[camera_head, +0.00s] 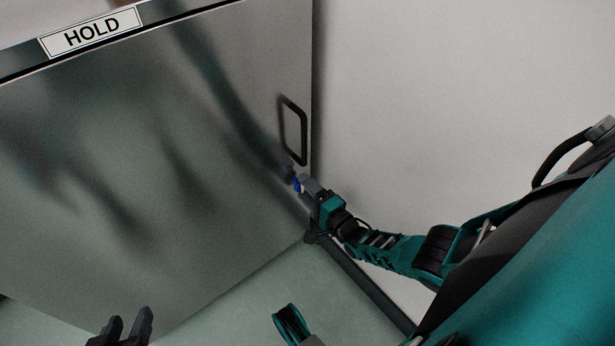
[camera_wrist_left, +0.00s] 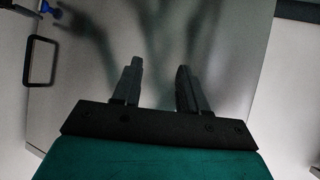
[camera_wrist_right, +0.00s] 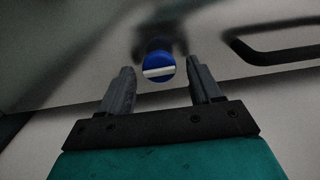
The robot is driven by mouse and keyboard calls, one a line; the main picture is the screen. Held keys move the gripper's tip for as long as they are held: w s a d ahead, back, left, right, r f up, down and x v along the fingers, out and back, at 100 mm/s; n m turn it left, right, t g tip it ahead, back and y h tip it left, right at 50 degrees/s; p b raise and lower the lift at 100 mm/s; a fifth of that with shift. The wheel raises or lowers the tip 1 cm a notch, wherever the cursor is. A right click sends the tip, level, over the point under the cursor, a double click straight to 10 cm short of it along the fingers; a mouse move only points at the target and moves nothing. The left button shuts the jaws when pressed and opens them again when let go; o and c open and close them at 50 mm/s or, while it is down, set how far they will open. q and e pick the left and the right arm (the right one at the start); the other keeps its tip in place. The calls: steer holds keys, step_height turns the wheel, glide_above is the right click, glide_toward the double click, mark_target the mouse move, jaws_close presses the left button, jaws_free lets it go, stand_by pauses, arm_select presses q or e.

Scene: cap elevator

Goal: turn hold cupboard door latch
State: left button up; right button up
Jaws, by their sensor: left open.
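The cupboard door (camera_head: 150,150) is a large grey metal panel under a HOLD sign (camera_head: 90,32). Its latch (camera_head: 297,184) is a small blue knob below the door handle. In the right wrist view the latch (camera_wrist_right: 158,66) is a round blue knob with a white bar lying nearly level across it. My right gripper (camera_head: 301,183) is at the latch; its fingers (camera_wrist_right: 160,80) are open, with the knob just beyond the gap between their tips. My left gripper (camera_head: 130,322) is open and empty at the bottom left, away from the door. The latch (camera_wrist_left: 48,7) also shows in the left wrist view.
A black loop handle (camera_head: 293,130) stands out from the door just above the latch. A pale wall (camera_head: 450,100) is to the right of the door. The greenish floor (camera_head: 270,290) below looks clear apart from my own parts.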

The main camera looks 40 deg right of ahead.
arm_select(q)
steer(key=shift+s+f, duration=0.1)
steer(key=shift+s, duration=0.05)
arm_select(e)
steer(key=shift+s, duration=0.1)
arm_select(q)
steer(key=a+r+p, duration=0.1)
steer(key=p, duration=0.2)
steer(key=shift+r+y, duration=0.15)
steer(key=shift+y, duration=0.15)
arm_select(e)
steer(key=s+d, duration=0.1)
steer(key=s, duration=1.1)
steer(key=shift+s, duration=0.35)
arm_select(q)
steer(key=shift+d+r, duration=0.1)
